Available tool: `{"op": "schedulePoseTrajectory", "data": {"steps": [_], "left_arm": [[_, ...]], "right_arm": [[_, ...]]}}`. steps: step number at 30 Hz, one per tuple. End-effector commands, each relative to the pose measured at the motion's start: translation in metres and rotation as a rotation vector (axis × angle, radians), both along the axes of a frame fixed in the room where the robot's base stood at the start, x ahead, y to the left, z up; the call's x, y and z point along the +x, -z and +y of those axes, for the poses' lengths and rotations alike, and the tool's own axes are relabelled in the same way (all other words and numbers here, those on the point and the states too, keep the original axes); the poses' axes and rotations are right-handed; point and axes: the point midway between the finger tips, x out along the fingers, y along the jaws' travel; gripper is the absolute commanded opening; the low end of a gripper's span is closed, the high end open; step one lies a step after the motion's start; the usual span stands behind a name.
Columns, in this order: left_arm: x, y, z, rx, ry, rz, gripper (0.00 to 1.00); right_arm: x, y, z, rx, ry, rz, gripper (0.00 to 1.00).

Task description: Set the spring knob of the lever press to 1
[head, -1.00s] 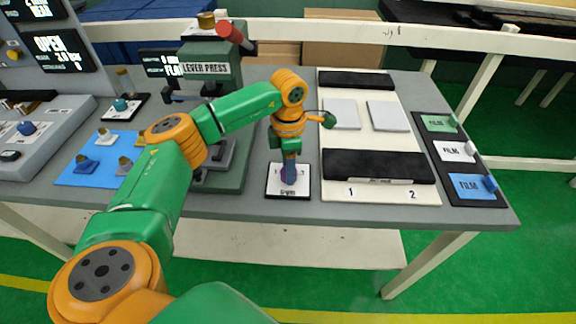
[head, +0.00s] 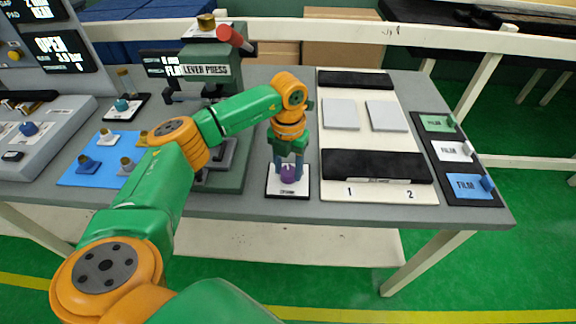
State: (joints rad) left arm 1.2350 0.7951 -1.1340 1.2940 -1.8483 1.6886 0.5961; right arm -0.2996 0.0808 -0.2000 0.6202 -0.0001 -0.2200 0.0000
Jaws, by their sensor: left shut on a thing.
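The lever press (head: 207,70) stands at the back, left of centre, with a red-ended lever and a label reading LEVER PRESS. The purple spring knob (head: 288,177) sits on a small white dial plate (head: 274,188) with a black border, to the right of the press base. My left gripper (head: 288,171) points down at the knob and is shut on it. The fingers hide part of the knob and the dial marks, so I cannot read its setting. My right gripper is not in view.
A blue mat (head: 75,176) with several small knobbed parts lies at the left. A white board (head: 340,196) with black and grey pads, marked 1 and 2, lies to the right. A FILM holder (head: 488,200) stands at the right edge.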

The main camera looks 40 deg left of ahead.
Motion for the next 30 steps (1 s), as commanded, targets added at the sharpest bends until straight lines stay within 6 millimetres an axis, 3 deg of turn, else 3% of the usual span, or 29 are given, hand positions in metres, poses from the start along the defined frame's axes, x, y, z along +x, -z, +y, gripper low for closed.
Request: {"op": "schedulePoseTrajectory", "data": {"steps": [18, 30], "left_arm": [[0.002, -0.003, 0.000, -0.001, -0.565, -0.007, 0.00], [0.002, -0.003, 0.000, -0.002, -0.796, -0.010, 0.00]], "right_arm": [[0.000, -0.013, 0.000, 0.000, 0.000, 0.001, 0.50], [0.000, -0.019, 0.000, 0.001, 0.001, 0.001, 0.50]]}}
